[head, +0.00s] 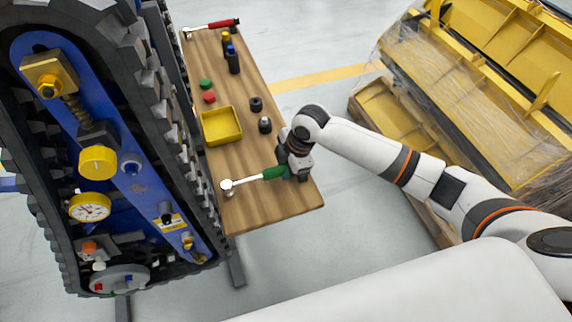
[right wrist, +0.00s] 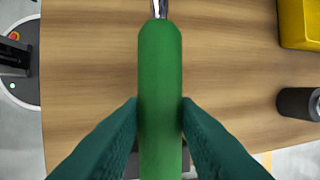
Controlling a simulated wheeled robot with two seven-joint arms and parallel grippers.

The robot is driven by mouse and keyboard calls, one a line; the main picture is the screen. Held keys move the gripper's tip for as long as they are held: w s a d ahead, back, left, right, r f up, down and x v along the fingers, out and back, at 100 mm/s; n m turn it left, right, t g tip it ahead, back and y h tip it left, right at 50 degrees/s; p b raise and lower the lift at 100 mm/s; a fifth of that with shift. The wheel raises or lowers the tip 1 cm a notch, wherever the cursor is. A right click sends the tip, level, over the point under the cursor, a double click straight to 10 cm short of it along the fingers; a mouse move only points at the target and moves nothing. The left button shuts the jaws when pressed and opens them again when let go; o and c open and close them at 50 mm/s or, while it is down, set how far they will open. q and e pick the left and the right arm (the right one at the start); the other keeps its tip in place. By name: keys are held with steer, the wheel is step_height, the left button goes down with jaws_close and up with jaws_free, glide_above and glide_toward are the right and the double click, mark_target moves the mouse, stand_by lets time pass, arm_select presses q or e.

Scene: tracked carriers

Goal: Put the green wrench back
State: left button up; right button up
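The green wrench (head: 256,180) has a silver ratchet head and a green handle. It is at the near end of the wooden table, its head pointing left. My right gripper (head: 287,173) is at the handle end. In the right wrist view the green handle (right wrist: 160,70) runs between the two fingers of the right gripper (right wrist: 160,110), which touch it on both sides. The gripper is shut on the handle. I cannot tell whether the wrench rests on the table or is just above it. My left gripper is not in view.
The wooden table (head: 262,208) also holds a yellow tray (head: 221,126), black cylinders (head: 265,125), red and green caps (head: 209,97), bottles (head: 233,60) and a red-handled wrench (head: 212,26). A blue tracked carrier (head: 130,170) stands close on the left. Wrapped yellow parts (head: 480,90) are at right.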

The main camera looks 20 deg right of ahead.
steer(key=o, duration=0.4)
steer(key=shift+r, duration=0.1)
steer(key=v, duration=1.2)
steer(key=shift+r, duration=0.1)
